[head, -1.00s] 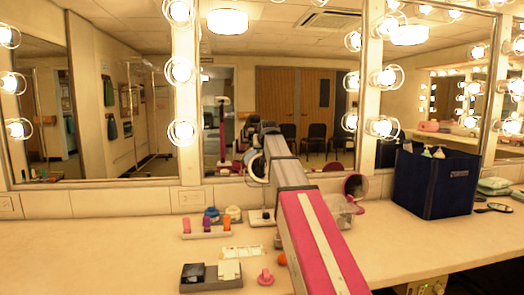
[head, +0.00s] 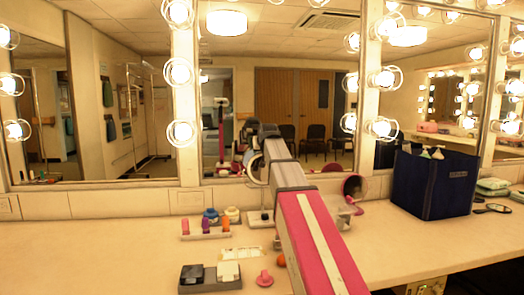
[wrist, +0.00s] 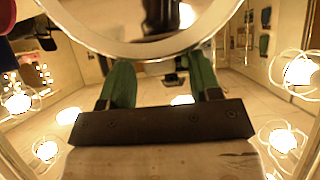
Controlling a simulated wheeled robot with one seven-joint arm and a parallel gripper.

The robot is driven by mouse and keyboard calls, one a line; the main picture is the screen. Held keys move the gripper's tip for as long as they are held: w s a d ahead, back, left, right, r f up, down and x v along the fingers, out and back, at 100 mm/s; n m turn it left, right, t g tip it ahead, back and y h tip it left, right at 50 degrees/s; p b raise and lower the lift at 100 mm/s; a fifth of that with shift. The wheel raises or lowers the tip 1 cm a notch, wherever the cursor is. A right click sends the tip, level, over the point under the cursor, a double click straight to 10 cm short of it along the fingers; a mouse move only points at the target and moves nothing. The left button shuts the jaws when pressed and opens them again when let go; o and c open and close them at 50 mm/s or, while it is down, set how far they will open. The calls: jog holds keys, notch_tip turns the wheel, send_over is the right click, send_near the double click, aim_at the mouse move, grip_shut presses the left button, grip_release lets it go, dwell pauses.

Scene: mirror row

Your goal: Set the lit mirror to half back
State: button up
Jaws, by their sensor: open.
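A small round mirror (head: 251,168) with a pale ring stands on a light base (head: 259,218) on the counter, just left of my arm. Its face is seen nearly edge-on and partly covered, so its exact tilt is hard to read. In the wrist view its pale curved rim (wrist: 150,50) crosses the top, close to the fingertips. My gripper (wrist: 160,64) shows two green fingers spread apart on a dark bar, with nothing clearly held between them. In the head view my arm hides most of the gripper. Contact with the rim cannot be told.
A rack of coloured bottles (head: 206,232), a dark tray (head: 210,284) and a pink knob-like piece (head: 264,278) lie left of my arm. Wall mirrors with bulbs line the back. The left counter is clear.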

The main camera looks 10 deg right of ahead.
jog(key=v, duration=1)
jog(key=shift+s+r, duration=0.2)
jog(key=shift+s, duration=0.15)
